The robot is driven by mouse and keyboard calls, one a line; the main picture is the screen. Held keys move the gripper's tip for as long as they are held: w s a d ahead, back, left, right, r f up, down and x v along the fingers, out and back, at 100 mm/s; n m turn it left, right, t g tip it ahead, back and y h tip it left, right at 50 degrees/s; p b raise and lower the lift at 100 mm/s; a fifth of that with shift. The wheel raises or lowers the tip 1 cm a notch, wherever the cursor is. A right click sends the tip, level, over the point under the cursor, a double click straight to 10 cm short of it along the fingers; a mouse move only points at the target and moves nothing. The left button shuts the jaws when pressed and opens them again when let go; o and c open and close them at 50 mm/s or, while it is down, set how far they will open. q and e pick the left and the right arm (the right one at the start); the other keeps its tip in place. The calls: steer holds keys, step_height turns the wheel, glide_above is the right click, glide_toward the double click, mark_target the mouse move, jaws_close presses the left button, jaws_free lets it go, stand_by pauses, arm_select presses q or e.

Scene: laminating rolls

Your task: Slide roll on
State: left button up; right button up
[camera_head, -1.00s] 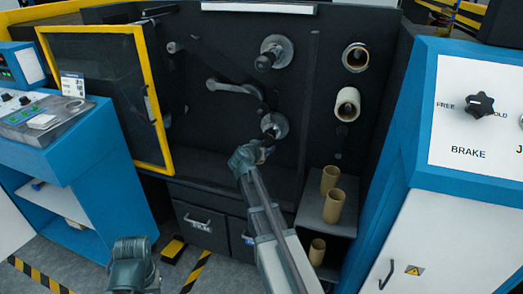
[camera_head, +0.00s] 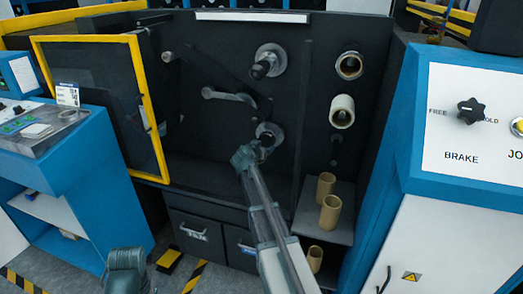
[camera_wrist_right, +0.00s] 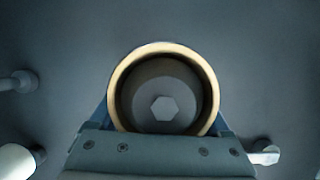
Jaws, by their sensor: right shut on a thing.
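My right gripper (camera_head: 249,156) is at the lower spindle (camera_head: 268,132) of the dark machine panel. In the right wrist view my right gripper (camera_wrist_right: 162,112) is shut on a tan roll (camera_wrist_right: 122,71), seen end-on as a ring. The spindle's dark round end with a hex centre (camera_wrist_right: 163,108) shows inside the ring, slightly low. I cannot tell how far the roll is around the spindle. In the head view the gripper hides the roll. My left arm shows at the bottom left; its fingers are not visible.
Above are an upper spindle (camera_head: 268,63) and a lever arm (camera_head: 225,94). A white roll (camera_head: 342,111) hangs at right. Tan cores (camera_head: 330,212) stand on a shelf (camera_head: 343,233). A yellow-framed door (camera_head: 100,110) stands open at left. A blue console (camera_head: 455,190) is at right.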

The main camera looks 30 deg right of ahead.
steer(key=shift+w+d+r, duration=0.25)
steer(key=shift+w+d, duration=0.25)
steer(key=shift+d, duration=0.05)
steer(key=shift+w+d+r, duration=0.1)
steer(key=shift+w+d, duration=0.05)
steer(key=shift+w, duration=0.05)
steer(key=o, duration=1.3)
steer(key=shift+r, duration=0.1)
steer(key=shift+s, duration=0.15)
steer(key=shift+s+a, duration=0.15)
steer(key=shift+a, duration=0.05)
steer(key=p+v, duration=0.6)
steer(key=v, duration=0.8)
steer(key=shift+a, duration=0.2)
